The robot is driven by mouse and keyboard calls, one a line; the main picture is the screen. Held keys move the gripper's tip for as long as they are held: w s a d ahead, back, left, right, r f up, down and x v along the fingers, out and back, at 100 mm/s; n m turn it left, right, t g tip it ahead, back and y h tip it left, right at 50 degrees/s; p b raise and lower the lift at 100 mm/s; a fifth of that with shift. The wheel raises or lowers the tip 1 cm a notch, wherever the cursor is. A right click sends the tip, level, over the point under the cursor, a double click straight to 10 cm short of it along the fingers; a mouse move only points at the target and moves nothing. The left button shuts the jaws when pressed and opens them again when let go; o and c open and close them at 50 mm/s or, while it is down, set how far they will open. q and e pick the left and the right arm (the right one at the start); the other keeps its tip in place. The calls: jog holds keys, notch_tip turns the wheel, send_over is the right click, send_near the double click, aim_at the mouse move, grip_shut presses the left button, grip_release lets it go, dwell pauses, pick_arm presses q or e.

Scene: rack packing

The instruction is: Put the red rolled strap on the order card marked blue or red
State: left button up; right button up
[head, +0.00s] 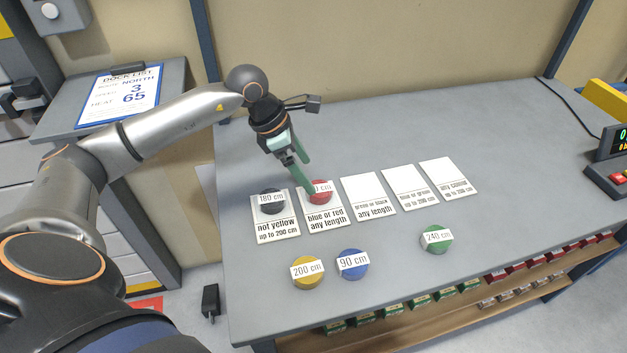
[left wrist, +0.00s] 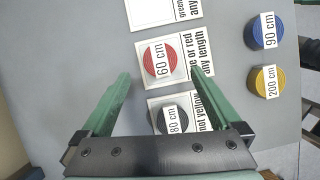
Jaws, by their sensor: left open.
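The red rolled strap (head: 320,196) lies on the order card marked "blue or red, any length" (head: 324,221). In the left wrist view the red strap (left wrist: 155,69), labelled 60 cm, rests on that card (left wrist: 201,57). My left gripper (head: 303,172) is just above the red strap in the head view and partly covers its label. In the left wrist view its two green fingers (left wrist: 160,74) stand wide apart, with the strap beyond their tips and nothing held. My right gripper is not in view.
A black strap (head: 271,201) lies on the "not yellow" card (head: 277,229). Yellow (head: 307,272), blue (head: 352,264) and green (head: 436,239) straps lie nearer the front edge. Three cards to the right, starting with "green or black" (head: 368,196), are empty. The back of the table (head: 430,125) is clear.

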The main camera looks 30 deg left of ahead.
pick_arm(q)
jog(key=v, duration=0.6)
